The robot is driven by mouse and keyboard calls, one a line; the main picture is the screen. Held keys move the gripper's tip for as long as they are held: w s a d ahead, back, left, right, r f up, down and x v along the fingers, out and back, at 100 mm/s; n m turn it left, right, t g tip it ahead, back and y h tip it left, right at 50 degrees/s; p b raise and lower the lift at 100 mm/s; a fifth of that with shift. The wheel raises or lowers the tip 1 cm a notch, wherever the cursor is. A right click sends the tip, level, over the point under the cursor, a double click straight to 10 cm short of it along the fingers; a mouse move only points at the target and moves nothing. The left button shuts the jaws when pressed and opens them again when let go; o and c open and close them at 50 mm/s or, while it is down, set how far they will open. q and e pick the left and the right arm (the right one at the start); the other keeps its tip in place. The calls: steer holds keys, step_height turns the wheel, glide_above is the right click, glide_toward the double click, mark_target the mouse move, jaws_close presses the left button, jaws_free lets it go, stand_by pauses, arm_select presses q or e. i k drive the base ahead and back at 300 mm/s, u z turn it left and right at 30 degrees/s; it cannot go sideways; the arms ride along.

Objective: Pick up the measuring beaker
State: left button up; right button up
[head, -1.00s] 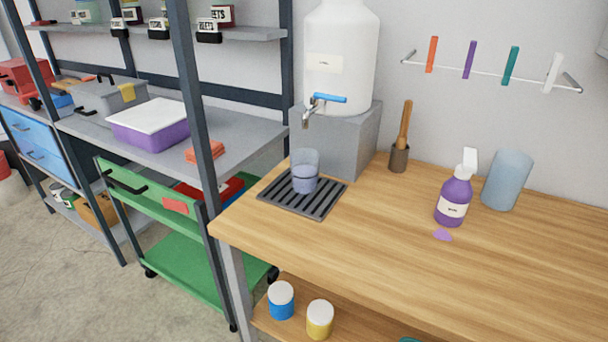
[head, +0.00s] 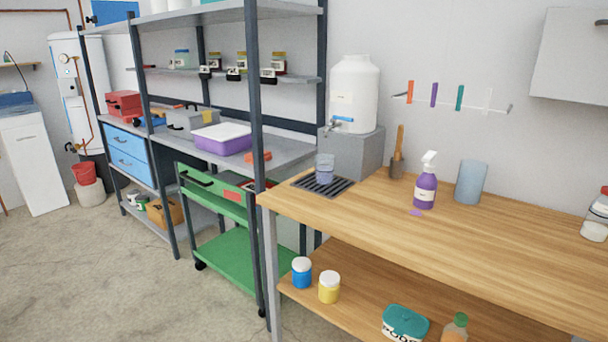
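The measuring beaker (head: 325,170) is a clear cup that looks bluish in its lower part. It stands upright on a dark slatted drip tray (head: 338,190) at the left end of the wooden workbench. It is below and in front of the tap (head: 333,126) of a large white water container (head: 354,95) on a grey block. Neither of my grippers shows in the head view.
The wooden bench (head: 480,224) also holds a purple spray bottle (head: 425,185), a blue-grey cylinder (head: 470,182) and a wooden-handled tool in a holder (head: 396,165). A green cart (head: 236,262) and a metal shelf stand left. Grey floor (head: 90,275) is open at front left.

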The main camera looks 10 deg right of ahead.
mark_target(324, 163)
steer(key=u, duration=0.55)
steer(key=i, duration=0.75)
steer(key=u, duration=0.25)
